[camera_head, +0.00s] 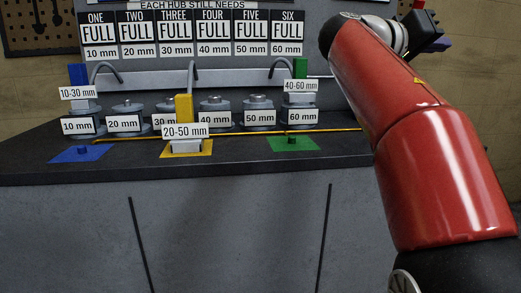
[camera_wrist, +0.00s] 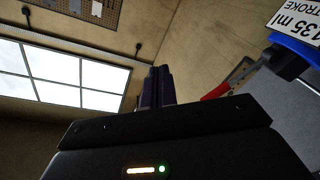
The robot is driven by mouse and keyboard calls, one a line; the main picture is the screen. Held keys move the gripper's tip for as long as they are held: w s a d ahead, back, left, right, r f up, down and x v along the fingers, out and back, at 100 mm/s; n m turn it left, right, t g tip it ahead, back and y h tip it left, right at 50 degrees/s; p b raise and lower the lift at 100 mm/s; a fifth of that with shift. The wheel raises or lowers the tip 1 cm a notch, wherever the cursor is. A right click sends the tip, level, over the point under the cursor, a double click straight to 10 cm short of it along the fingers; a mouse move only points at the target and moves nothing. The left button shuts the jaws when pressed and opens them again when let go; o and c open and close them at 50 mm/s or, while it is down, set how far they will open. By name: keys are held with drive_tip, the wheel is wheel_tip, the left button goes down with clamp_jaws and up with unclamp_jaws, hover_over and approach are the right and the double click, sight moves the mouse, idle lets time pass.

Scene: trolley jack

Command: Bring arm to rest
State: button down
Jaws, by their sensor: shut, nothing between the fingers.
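My red arm is raised at the right of the head view, bent, with its far end at the top right. My gripper (camera_wrist: 157,72) shows in the wrist view as two dark fingers close together, shut and empty. In the head view only a dark part of the hand shows at the top right, and the fingertips cannot be made out. The gripper is up off the bench and touches nothing that I can see.
A dark bench (camera_head: 230,165) holds several labelled hubs, with a blue pad (camera_head: 75,156), a yellow pad (camera_head: 205,152) and a green pad (camera_head: 310,146). A sign board (camera_head: 190,35) stands behind. In the wrist view, a blue-edged "135 ml STROKE" label (camera_wrist: 297,20) is at top right.

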drive_tip(key=s+a+f+n+t+y+p, duration=0.1)
drive_tip(key=s+f+n+y+p, duration=0.2)
drive_tip(key=f, duration=0.4)
drive_tip(key=s+a+f+n+t+y+p, duration=0.1)
drive_tip(key=s+a+f+n+y, duration=0.15)
drive_tip(key=f+y, duration=0.4)
drive_tip(key=s+a+f+y+p, duration=0.1)
drive_tip(key=s+a+f+y, duration=0.1)
drive_tip(key=s+a+f, duration=0.2)
drive_tip(key=s+a+f+n+g+y+p, duration=0.1)
drive_tip(key=s+a+f, duration=0.4)
drive_tip(key=f, duration=0.6)
drive_tip(key=s+a+f+n+y+p, duration=0.1)
drive_tip(key=s+a+f+y+p, duration=0.1)
drive_tip(key=s+a+f+y, duration=0.2)
drive_tip(key=s+f+y, duration=0.1)
drive_tip(key=s+f, duration=0.2)
drive_tip(key=s, duration=0.1)
drive_tip(key=shift+s+a+f+g, duration=0.2)
drive_tip(key=shift+s+f+g, duration=0.15)
drive_tip(key=shift+g, duration=0.05)
drive_tip(key=shift+a, duration=0.1)
